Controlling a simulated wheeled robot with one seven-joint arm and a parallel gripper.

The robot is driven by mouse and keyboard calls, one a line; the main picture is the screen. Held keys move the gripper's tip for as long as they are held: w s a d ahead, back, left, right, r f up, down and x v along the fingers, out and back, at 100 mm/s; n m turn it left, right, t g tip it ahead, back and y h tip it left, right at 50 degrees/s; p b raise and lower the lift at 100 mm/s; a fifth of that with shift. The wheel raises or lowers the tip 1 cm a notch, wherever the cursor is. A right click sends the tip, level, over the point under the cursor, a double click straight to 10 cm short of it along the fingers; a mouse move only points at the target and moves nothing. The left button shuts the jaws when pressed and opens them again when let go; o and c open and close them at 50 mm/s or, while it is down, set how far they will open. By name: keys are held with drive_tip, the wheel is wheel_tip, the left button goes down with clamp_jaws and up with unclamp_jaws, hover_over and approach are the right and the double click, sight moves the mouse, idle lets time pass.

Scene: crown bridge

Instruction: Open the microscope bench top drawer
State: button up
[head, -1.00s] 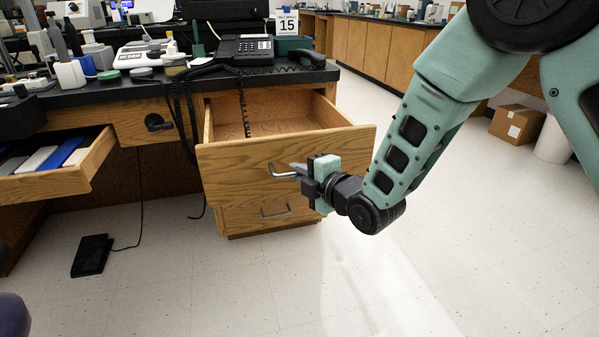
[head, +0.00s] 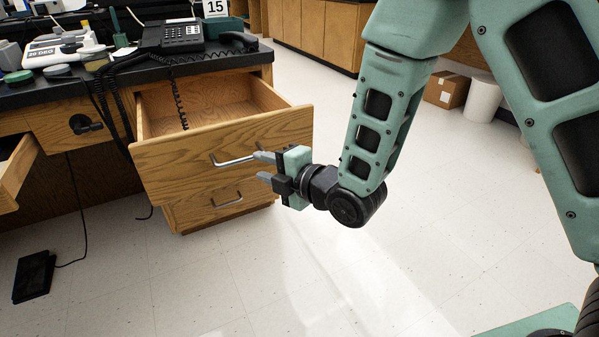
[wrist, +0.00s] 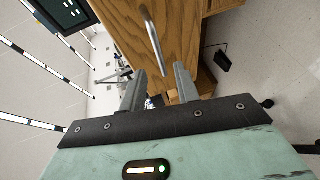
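The top drawer (head: 226,152) of the wooden bench (head: 265,74) is pulled well out, and its empty-looking inside shows. Its metal bar handle (head: 232,162) is on the drawer front. My gripper (head: 264,167) is in front of the drawer at the handle's right end, with its two fingers apart and nothing held. In the wrist view, the fingers (wrist: 158,84) stand apart with the handle (wrist: 151,38) just beyond the gap between their tips. I cannot tell whether a finger touches the handle. A lower drawer (head: 222,203) below is shut.
A telephone (head: 175,36) and bottles stand on the black benchtop. Another open drawer (head: 14,170) juts out at the left edge. A black foot pedal (head: 34,277) lies on the floor. A cardboard box (head: 446,89) stands at the back right. The floor in front is clear.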

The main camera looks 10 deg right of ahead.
drive_tip(key=p+v, duration=0.9)
drive_tip(key=p, duration=0.4)
drive_tip(key=shift+s+d, duration=0.2)
drive_tip(key=shift+s, duration=0.1)
drive_tip(key=shift+r, duration=0.1)
